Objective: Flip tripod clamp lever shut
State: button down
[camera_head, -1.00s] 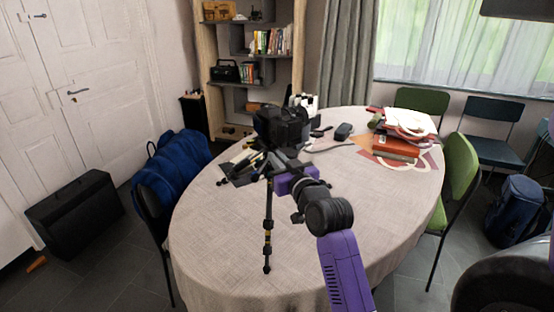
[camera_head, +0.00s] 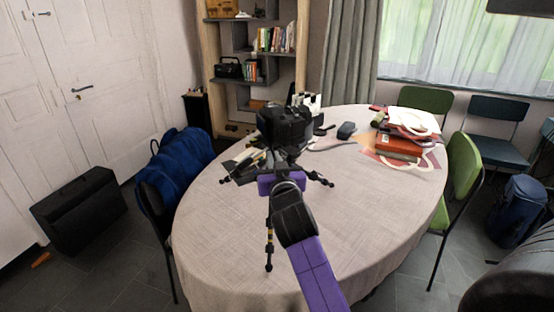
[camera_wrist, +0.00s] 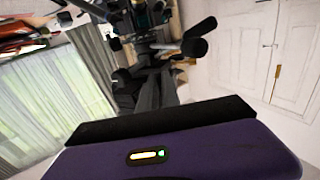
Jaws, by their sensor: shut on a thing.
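A black camera (camera_head: 285,128) sits on top of a black tripod (camera_head: 269,240) at the table's near left part. One tripod leg hangs down in front of the tablecloth, and others spread sideways. My gripper (camera_head: 280,182) is at the tripod head, just below the camera. In the wrist view, the tripod (camera_wrist: 155,88) rises right in front of my purple gripper (camera_wrist: 160,112), with a black handle sticking out to the right. My gripper is shut on a part of the tripod. The fingertips and the clamp lever are hidden or too small to make out.
The oval table (camera_head: 215,240) has a pale cloth, clear at the front. Books and papers (camera_head: 400,147) lie at its right back. A blue bag (camera_head: 178,165) rests on a chair at the left. A green chair (camera_head: 462,165) stands at the right.

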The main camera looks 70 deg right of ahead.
jog(key=w+m+g+b, duration=0.7)
jog(key=m+g+b, duration=0.6)
jog(key=g+b, duration=0.4)
jog(key=shift+w+g, duration=0.15)
jog(key=shift+g, duration=1.15)
jog(key=shift+f, duration=0.1)
jog(key=c, duration=1.8)
grip_release()
jog(key=shift+c, duration=0.2)
jog(key=shift+w, duration=0.1)
jog(key=v, duration=0.7)
jog(key=shift+w+a, duration=0.2)
jog(key=shift+a, duration=0.1)
